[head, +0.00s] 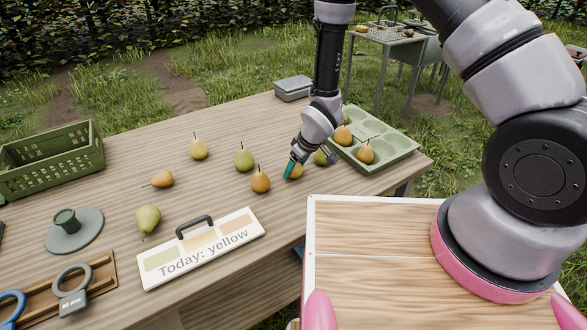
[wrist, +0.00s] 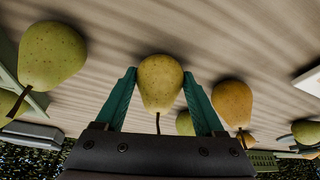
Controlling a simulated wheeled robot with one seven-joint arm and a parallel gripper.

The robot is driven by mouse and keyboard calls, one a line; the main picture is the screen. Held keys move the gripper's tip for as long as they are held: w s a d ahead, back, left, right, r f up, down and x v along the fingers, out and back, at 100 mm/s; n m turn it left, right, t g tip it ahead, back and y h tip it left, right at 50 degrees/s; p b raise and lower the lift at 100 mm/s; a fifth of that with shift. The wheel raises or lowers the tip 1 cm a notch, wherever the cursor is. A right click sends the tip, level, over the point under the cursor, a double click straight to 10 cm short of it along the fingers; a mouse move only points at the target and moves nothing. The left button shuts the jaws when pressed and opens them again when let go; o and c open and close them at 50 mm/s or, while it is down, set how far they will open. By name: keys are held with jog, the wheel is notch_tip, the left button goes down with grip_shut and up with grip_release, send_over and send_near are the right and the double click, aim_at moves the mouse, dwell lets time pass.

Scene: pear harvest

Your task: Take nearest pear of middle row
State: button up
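My gripper (wrist: 160,72) points down over the table, with one teal finger on each side of a yellow pear (wrist: 160,84). The pear's stem points toward my palm. The fingertips lie very close to its sides; whether they press on it is not clear. In the head view this pear (head: 297,171) is partly hidden by my gripper (head: 290,168) and appears at table height. An orange pear (head: 260,182) stands to its left and a green pear (head: 321,158) to its right. Both neighbours also show in the wrist view, the orange one (wrist: 232,103) close to a finger.
A green tray (head: 394,152) with pears in some hollows is to the right. A sign (head: 200,247) reads "Today: yellow". A green crate (head: 60,160) is far left.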

jog(key=c, duration=0.3)
jog(key=shift+r, duration=0.1)
